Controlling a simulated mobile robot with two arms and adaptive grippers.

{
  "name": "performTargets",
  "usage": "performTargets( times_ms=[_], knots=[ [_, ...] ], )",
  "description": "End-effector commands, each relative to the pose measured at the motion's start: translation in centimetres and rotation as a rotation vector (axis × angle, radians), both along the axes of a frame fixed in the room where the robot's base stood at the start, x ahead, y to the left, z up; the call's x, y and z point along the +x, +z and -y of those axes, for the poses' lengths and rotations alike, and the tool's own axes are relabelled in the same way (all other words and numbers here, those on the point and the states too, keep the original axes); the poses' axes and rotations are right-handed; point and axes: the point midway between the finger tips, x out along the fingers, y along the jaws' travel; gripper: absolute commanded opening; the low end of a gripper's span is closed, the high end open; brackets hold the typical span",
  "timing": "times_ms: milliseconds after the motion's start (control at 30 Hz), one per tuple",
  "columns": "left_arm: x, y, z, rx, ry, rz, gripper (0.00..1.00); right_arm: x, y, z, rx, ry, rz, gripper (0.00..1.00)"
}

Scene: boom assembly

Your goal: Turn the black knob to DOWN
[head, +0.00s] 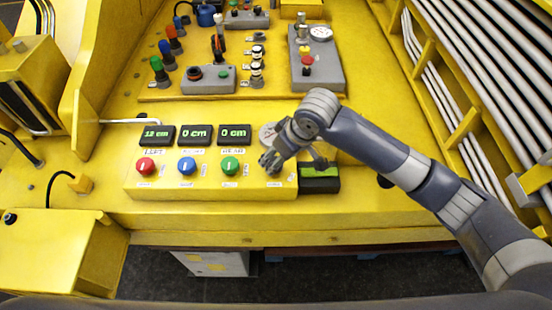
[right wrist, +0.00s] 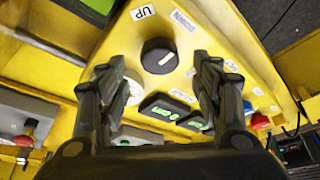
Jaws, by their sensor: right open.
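The black knob (right wrist: 158,56) sits on the yellow panel in the right wrist view, a little beyond my fingertips. A white mark lies on the right part of its face. The UP label (right wrist: 143,12) and the DOWN label (right wrist: 184,21) are above it in that view, UP to the left and DOWN to the right. My right gripper (right wrist: 158,75) is open, with one finger to each side of the knob; I cannot tell whether they touch it. In the head view my right gripper (head: 273,159) is over the right end of the button panel and hides the knob. My left gripper is not in view.
A red button (head: 145,166), a blue button (head: 187,165) and a green button (head: 230,165) stand left of my gripper, below displays reading 12 cm, 0 cm and 0 cm. A black-and-green box (head: 320,180) is close on the right. Levers and a grey control box (head: 316,70) stand behind.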

Motion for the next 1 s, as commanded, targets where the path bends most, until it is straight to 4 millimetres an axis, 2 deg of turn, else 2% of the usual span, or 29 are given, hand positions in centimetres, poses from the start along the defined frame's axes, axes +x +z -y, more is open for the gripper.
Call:
performTargets(
  times_ms=[33, 200, 400, 567, 1000],
  knots=[
    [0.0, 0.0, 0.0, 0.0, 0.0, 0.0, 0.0, -0.2, 1.3, 0.3, 0.002, 0.0, 0.005, 0.6],
    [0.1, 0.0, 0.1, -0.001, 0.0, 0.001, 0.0, -1.2, 4.5, 1.3, 0.0, 0.0, 0.004, 0.6],
    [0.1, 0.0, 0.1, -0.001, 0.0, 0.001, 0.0, -1.9, 6.8, 2.0, -0.001, -0.001, 0.002, 0.6],
    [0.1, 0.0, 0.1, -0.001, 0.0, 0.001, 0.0, -2.1, 7.3, 2.1, 0.001, -0.001, 0.0, 0.6],
    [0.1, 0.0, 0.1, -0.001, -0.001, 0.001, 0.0, -2.1, 7.3, 2.1, 0.001, 0.0, 0.001, 0.6]
  ],
)
